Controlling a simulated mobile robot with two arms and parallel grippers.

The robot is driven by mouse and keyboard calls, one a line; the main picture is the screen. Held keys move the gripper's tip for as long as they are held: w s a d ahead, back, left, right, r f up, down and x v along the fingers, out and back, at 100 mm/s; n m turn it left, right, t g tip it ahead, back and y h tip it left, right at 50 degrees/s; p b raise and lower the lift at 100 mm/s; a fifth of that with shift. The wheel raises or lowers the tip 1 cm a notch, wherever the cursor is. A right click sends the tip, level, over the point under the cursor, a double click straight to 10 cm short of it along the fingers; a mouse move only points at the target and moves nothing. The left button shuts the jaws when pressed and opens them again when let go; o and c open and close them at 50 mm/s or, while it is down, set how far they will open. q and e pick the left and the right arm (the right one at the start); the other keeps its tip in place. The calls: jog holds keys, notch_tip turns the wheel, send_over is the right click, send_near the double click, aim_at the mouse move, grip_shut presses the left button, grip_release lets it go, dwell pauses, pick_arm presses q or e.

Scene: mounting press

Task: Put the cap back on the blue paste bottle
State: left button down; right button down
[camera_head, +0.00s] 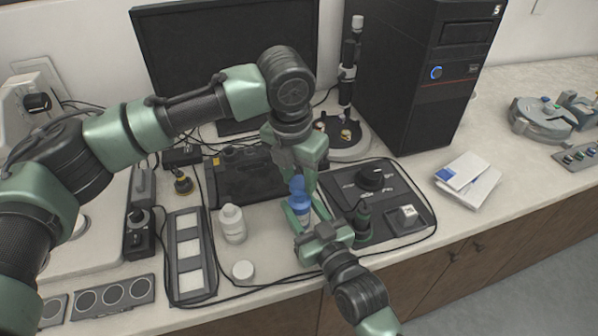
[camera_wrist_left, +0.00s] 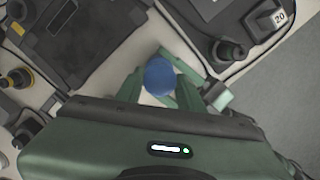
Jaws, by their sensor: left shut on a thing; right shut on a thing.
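The blue paste bottle (camera_head: 303,213) stands upright near the counter's front, with a white label on its side. My right gripper (camera_head: 305,217) is shut around its body from the front. The blue cap (camera_head: 297,185) is at the top of the bottle, in line with it. I cannot tell whether it is seated on the neck. My left gripper (camera_head: 300,180) reaches down from above and is shut on the cap. In the left wrist view the round top of the cap (camera_wrist_left: 160,75) shows between the fingers, and it hides the bottle below.
A white bottle (camera_head: 232,226) and a white round lid (camera_head: 243,270) stand to the left. A black cable runs along the front edge.

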aim_at(300, 210)
pick_arm(q)
jog(key=shift+f, duration=0.1)
dwell(0.4)
jog(key=shift+f, duration=0.75)
jog(key=shift+f, duration=0.6)
jog(key=m, duration=0.3)
dwell(0.4)
jog(key=c, duration=0.9)
grip_release()
